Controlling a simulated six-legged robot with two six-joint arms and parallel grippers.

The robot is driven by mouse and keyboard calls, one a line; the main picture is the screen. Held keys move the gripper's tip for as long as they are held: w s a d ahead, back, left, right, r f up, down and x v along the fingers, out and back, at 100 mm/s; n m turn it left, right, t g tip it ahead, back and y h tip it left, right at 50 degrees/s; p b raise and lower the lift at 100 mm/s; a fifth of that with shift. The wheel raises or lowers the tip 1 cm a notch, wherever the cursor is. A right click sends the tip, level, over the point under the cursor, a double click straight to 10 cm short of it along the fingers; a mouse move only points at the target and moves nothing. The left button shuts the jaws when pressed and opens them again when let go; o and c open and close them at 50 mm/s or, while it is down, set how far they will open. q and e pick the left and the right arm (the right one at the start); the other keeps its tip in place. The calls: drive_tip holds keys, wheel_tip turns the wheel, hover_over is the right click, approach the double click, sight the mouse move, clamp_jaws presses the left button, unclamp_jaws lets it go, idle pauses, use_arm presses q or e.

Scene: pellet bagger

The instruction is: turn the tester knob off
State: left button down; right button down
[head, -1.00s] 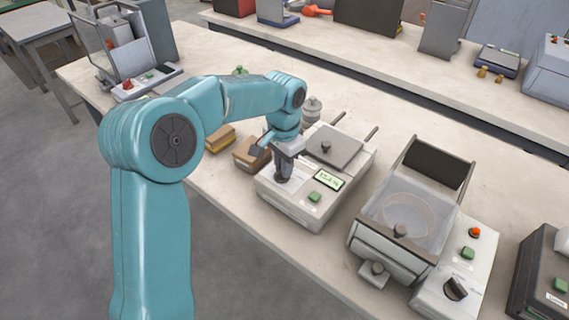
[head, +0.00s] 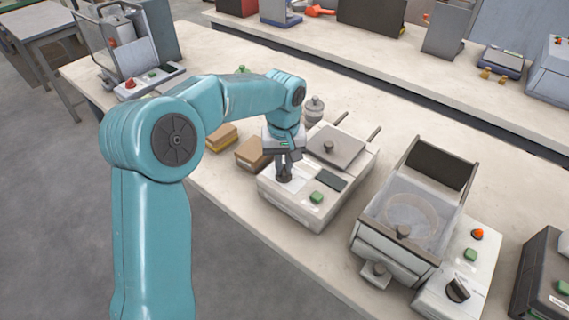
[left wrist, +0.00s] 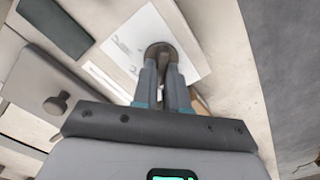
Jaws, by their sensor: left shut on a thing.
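The tester (head: 291,207) is a white box on the bench, with a dark, blank display (head: 332,179) and a green button (head: 316,197). Its dark knob (head: 284,177) stands on the white panel at the left of its top. My left gripper (head: 286,165) points down and is shut on the knob. In the left wrist view the two fingers (left wrist: 166,72) close on the round knob (left wrist: 159,50), partly hiding it. The blank display (left wrist: 55,26) also shows there. My right gripper is out of view.
The tester's grey hinged lid (head: 338,147) lies behind the knob. Brown blocks (head: 252,154) sit just left of the tester. A machine with a clear tray (head: 405,215) and its own controls stands to the right.

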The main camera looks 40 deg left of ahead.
use_arm(q)
drive_tip(key=shift+a+r+n, duration=0.1)
drive_tip(key=shift+r+n, duration=0.05)
drive_tip(key=shift+n, duration=0.65)
drive_tip(key=shift+r+n, duration=0.1)
drive_tip(key=shift+n, duration=0.7)
drive_tip(key=c, duration=1.3)
unclamp_jaws()
drive_tip(key=shift+o, duration=0.7)
drive_tip(key=shift+f, duration=0.1)
wheel_tip(320, 180, up, 16)
drive_tip(key=p, duration=0.2)
drive_tip(key=shift+r, duration=0.2)
drive_tip(key=shift+s, duration=0.15)
